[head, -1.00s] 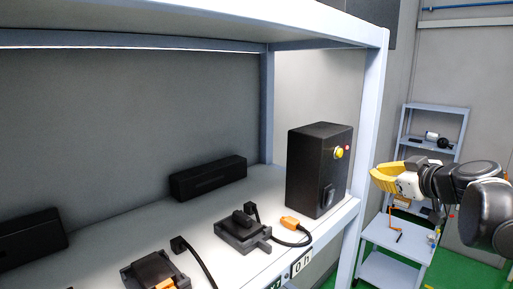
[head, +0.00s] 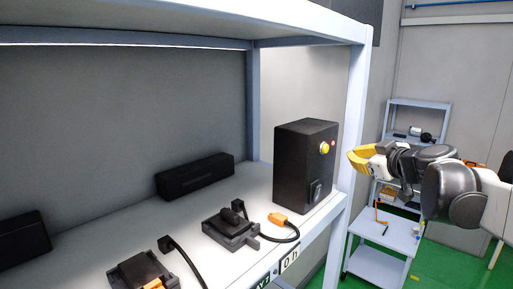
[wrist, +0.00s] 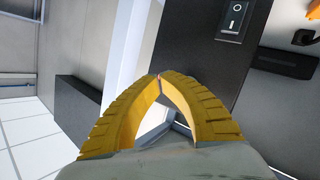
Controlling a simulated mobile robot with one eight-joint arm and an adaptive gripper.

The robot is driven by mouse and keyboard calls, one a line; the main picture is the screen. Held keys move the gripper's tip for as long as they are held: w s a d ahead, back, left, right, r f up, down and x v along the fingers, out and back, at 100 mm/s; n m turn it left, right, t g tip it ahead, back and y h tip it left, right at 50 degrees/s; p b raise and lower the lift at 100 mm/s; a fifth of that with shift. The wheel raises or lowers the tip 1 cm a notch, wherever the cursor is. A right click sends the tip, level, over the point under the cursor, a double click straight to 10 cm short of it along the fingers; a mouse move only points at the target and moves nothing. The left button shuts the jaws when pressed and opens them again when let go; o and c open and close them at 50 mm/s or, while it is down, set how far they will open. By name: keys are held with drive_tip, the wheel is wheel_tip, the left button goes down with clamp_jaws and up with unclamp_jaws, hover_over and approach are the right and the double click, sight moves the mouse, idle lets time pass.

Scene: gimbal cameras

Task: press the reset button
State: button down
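A black box (head: 303,165) stands upright at the right end of the shelf. Its front face has a round yellow button (head: 324,148) with a small red spot beside it, and a rocker switch (head: 317,190) lower down. My gripper (head: 350,156), with yellow fingers, is to the right of the box, near the button's height and apart from it in the head view. In the wrist view the fingertips (wrist: 160,77) meet and hold nothing visible. The rocker switch (wrist: 235,18) shows there on the box (wrist: 198,50); the yellow button cannot be made out there.
The shelf's front right post (head: 352,110) stands close to my gripper. On the shelf are a black dock (head: 230,232) with an orange-plugged cable (head: 278,219), a second dock (head: 142,270) and a long black case (head: 195,177). A small table (head: 380,265) stands beyond.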

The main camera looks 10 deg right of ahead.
drive_tip(key=shift+w+a, duration=0.7)
drive_tip(key=shift+w, duration=0.25)
drive_tip(key=shift+w+a, duration=0.7)
drive_tip(key=shift+w, duration=0.2)
drive_tip(key=shift+w+a, duration=0.1)
drive_tip(key=shift+w+a, duration=0.2)
drive_tip(key=shift+w, duration=0.05)
drive_tip(key=shift+w+a, duration=0.2)
drive_tip(key=shift+w, duration=0.1)
idle(0.8)
idle(0.4)
drive_tip(key=shift+s+d, duration=0.5)
drive_tip(key=shift+s, duration=0.2)
drive_tip(key=s+d, duration=0.1)
drive_tip(key=s, duration=0.1)
drive_tip(key=s+d, duration=0.2)
